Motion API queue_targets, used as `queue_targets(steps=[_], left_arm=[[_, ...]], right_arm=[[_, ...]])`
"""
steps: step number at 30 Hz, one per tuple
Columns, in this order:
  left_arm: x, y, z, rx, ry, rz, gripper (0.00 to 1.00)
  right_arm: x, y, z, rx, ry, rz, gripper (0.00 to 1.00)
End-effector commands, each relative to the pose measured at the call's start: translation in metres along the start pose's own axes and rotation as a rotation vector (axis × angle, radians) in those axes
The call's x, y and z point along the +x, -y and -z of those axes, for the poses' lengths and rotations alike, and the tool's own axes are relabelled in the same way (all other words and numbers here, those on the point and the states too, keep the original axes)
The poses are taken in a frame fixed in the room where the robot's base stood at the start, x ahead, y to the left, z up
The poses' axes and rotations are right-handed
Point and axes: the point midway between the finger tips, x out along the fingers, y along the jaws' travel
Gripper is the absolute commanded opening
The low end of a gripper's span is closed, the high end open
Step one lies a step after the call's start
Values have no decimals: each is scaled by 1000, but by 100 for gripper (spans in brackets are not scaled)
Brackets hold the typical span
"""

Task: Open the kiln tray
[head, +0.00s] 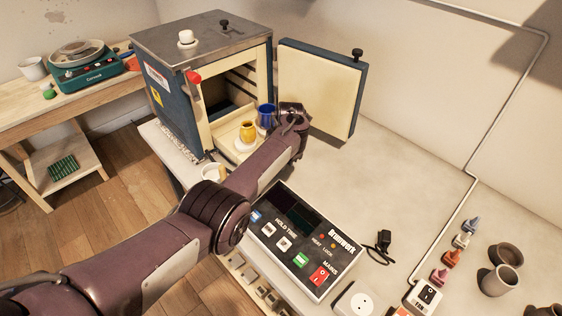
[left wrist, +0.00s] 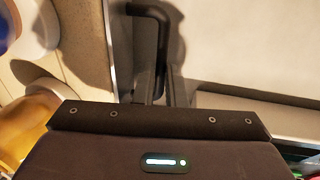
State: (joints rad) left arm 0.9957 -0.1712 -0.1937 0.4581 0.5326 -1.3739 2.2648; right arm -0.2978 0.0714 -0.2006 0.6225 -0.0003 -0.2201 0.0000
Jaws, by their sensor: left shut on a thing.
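The blue kiln (head: 178,80) stands open, with its door (head: 320,90) swung out to the right. The pale kiln tray (head: 222,143) is at the kiln's mouth and extends out of it. A yellow cup (head: 247,132) and a blue cup (head: 266,116) stand on it; both also show at the left of the left wrist view, cut off. My left gripper (head: 292,112) is at the tray's right front, beside the blue cup. In the left wrist view its fingers (left wrist: 155,88) are shut on a dark bent handle (left wrist: 160,14). My arm hides part of the tray's front. My right gripper is not in view.
A control box (head: 305,240) with buttons lies on the worktop in front of the kiln. A pale mug (head: 213,172) stands near the kiln's front left. Small coloured bottles and dark pots (head: 498,281) stand at the right. The worktop behind the control box is mostly clear.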

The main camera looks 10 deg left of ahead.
Motion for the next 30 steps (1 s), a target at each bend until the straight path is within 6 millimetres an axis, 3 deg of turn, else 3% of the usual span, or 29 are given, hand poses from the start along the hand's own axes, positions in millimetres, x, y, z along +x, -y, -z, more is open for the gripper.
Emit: queue_targets(steps=[1,2,6,17,30], left_arm=[[1,-1,0,-1,0,-1,0],[1,-1,0,-1,0,-1,13],[1,-1,0,-1,0,-2,32],[-6,-1,0,0,1,-3,33],[-70,-2,0,-2,0,-4,33]], right_arm=[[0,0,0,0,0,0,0],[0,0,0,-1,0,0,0],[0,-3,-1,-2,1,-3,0],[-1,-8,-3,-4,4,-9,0],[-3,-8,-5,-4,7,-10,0]])
